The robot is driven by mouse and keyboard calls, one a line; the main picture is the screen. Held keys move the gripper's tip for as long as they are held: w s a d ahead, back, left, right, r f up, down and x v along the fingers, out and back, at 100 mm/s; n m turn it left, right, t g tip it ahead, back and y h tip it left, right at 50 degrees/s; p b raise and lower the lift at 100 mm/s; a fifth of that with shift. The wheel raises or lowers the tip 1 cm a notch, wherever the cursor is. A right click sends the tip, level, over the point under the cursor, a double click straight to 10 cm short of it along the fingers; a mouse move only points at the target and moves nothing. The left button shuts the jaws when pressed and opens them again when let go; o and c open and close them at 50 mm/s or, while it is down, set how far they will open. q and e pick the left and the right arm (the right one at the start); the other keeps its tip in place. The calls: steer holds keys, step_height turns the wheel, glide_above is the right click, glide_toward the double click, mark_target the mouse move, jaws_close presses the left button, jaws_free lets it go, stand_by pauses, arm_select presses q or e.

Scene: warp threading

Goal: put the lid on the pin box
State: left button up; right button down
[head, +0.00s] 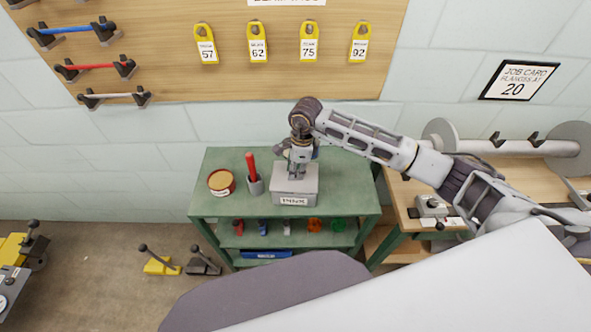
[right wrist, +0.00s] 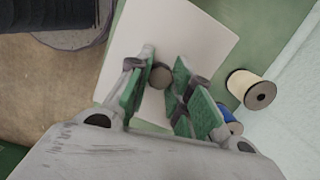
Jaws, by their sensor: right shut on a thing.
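The pin box (head: 294,200) is a light grey box with a label on its front, standing on the green cart's top. Its lid (head: 308,185), a flat grey plate, covers the top of the box. I cannot tell whether it rests fully on the rim or sits just above it. In the right wrist view the pale square lid (right wrist: 205,40) has a round knob (right wrist: 161,76) between the green finger pads. My right gripper (head: 296,175) points down over the lid, shut on its knob. The box interior is hidden. My left gripper is out of view.
On the green cart (head: 345,185), a red-and-yellow tin (head: 221,182) and a grey cup (head: 254,185) with a red tool stand left of the box. The cart top right of the box is clear.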

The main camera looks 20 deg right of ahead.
steer(key=shift+f+b, duration=0.45)
steer(key=shift+b, duration=0.6)
stand_by(2.4)
steer(key=c, duration=0.7)
jaws_free()
steer(key=shift+r, duration=0.15)
steer(key=shift+r+p, duration=1.4)
steer(key=shift+r, duration=2)
jaws_close()
